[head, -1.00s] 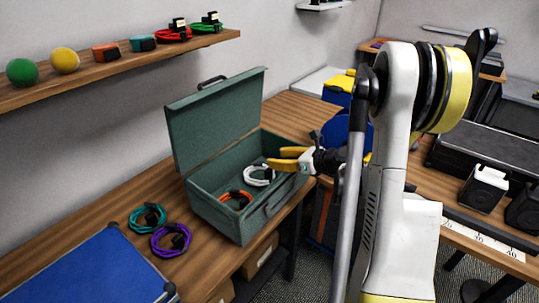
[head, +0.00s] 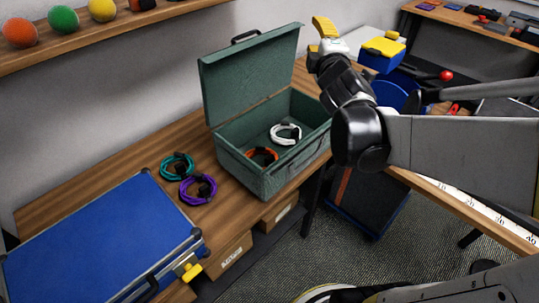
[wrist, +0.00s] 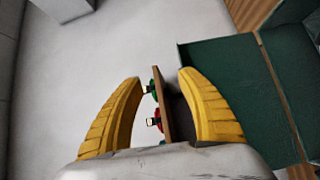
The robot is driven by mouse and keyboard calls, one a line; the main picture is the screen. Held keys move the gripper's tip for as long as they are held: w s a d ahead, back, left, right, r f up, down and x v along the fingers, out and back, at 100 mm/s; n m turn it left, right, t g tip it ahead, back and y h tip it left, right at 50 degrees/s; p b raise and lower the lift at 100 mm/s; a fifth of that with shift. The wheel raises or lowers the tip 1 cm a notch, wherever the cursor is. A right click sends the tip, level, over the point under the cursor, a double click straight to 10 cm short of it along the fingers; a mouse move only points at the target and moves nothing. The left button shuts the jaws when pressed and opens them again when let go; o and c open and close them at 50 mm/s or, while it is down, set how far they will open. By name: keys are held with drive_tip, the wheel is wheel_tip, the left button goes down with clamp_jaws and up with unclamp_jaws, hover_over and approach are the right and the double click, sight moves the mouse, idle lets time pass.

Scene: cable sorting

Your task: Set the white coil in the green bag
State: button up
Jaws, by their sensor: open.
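The white coil (head: 286,134) lies inside an open green hard case (head: 265,183), at its right side. An orange coil (head: 262,155) lies in the same case, to the left of the white one. I see no soft green bag; the green container is this box with a raised lid (head: 250,75). My gripper (head: 325,28) is up and to the right of the lid, apart from the coil. Its yellow fingers are spread and empty in the wrist view (wrist: 160,76), where the green case (wrist: 225,85) shows at the right.
A teal coil (head: 177,166) and a purple coil (head: 197,189) lie on the wooden bench left of the case. A blue case (head: 100,240) takes up the bench's near left. A wall shelf (head: 130,30) holds balls. A blue bin with a yellow lid (head: 380,52) stands behind my arm.

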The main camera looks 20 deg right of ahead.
drive_tip(key=s+a+f+m+g+y, duration=0.6)
drive_tip(key=s+a+f+m+g, duration=0.4)
drive_tip(key=s+a+f, duration=0.7)
drive_tip(key=s+a+m, duration=0.2)
drive_tip(key=a+m, duration=0.1)
drive_tip(key=shift+s+a+f+y, duration=0.3)
drive_tip(key=shift+s+a, duration=0.1)
